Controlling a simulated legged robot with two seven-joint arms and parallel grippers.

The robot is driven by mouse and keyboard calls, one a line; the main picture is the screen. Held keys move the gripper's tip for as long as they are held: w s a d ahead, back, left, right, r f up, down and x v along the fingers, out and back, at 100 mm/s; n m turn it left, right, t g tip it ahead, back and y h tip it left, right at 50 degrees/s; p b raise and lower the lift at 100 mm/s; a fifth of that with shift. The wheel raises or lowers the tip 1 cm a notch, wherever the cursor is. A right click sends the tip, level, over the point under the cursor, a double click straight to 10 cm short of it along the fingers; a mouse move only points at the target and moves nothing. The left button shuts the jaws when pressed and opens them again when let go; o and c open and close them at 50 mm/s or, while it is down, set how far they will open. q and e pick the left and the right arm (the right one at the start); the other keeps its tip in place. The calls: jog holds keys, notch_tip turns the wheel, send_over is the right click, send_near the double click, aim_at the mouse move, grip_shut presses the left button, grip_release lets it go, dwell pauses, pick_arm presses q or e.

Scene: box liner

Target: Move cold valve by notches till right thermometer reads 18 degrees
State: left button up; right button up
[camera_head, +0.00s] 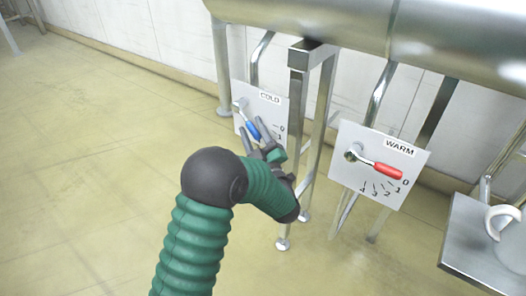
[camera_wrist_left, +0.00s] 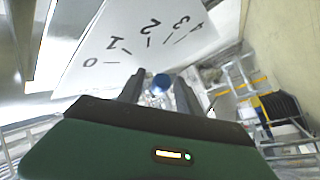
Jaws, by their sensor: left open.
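The cold valve has a blue handle (camera_head: 253,129) on a white panel (camera_head: 269,108) marked COLD. The handle slants down and right from its pivot. The 0 and 1 marks show at the panel's right edge; my gripper hides the lower marks. My left gripper (camera_head: 256,135) is open at the handle's lower end. No thermometer is in view.
A WARM panel (camera_head: 380,165) with a red handle (camera_head: 388,170) pointing near 0 stands to the right. A metal leg frame (camera_head: 300,105) stands between the panels under a large steel pipe (camera_head: 400,35). A metal table (camera_head: 475,240) is at right. The floor at left is clear.

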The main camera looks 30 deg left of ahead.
pick_arm(q)
jog(key=p+v, duration=0.2)
jog(key=v, duration=1.1)
jog(key=shift+d, duration=0.35)
jog(key=shift+s+f, duration=0.1)
jog(key=shift+s, duration=0.05)
